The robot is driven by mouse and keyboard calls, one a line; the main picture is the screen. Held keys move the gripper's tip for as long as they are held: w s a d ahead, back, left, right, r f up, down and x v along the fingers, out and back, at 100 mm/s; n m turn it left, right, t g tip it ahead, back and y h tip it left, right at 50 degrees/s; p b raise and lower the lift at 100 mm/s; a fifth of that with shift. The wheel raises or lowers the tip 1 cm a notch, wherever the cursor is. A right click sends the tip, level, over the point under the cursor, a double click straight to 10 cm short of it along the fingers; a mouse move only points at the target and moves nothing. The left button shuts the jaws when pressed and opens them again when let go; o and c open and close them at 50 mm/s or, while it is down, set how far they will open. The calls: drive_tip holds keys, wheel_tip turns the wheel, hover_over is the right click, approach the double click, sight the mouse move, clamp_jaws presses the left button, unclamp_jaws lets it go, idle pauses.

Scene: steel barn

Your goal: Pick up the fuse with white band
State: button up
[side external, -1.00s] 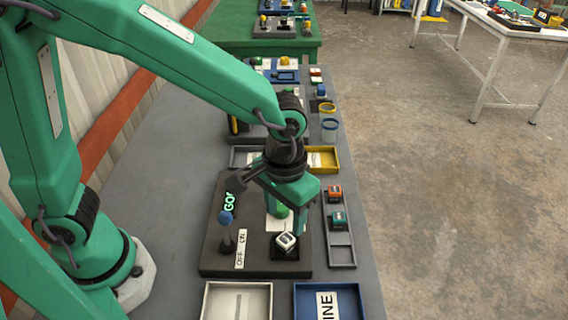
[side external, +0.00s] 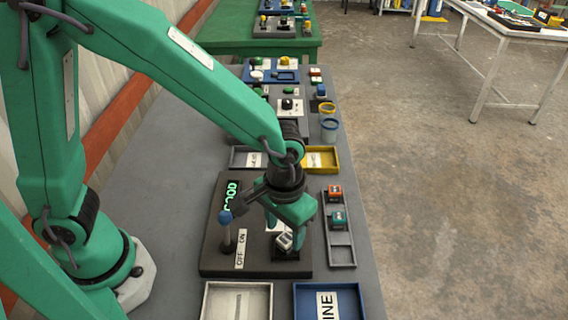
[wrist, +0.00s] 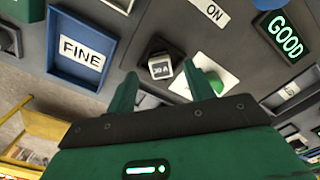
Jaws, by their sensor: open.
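The white-banded fuse (side external: 285,240) is at the socket on the dark panel (side external: 217,262). In the side view it looks slightly tilted and my gripper partly covers it. In the wrist view the fuse (wrist: 160,67) shows a dark "30 A" face with pale edges. My gripper (side external: 282,232) is open, pointing down over the socket. In the wrist view its two fingers (wrist: 164,78) stand on either side of the fuse, with gaps visible. I cannot tell whether a finger touches it.
A lever with a blue knob (side external: 225,217) stands left of the socket. A green button (wrist: 218,85) lies close by. A rack (side external: 342,256) at right holds an orange fuse (side external: 335,191) and a teal fuse (side external: 338,219). A white tray (side external: 205,300) and blue "FINE" tray (side external: 362,300) sit in front.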

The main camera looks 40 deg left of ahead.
drive_tip(key=shift+f, duration=1.5)
drive_tip(key=c, duration=1.1)
drive_tip(key=shift+r, duration=0.1)
drive_tip(key=shift+c, duration=0.2)
drive_tip(key=shift+r, duration=0.65)
drive_tip(key=r, duration=0.3)
drive_tip(key=shift+s+d, duration=0.15)
drive_tip(key=shift+s, duration=0.05)
drive_tip(key=s+d+r, duration=0.4)
drive_tip(key=s+r, duration=0.2)
drive_tip(key=s, duration=0.4)
drive_tip(key=shift+d+r, duration=0.25)
drive_tip(key=shift+d, duration=0.05)
drive_tip(key=shift+s, duration=0.1)
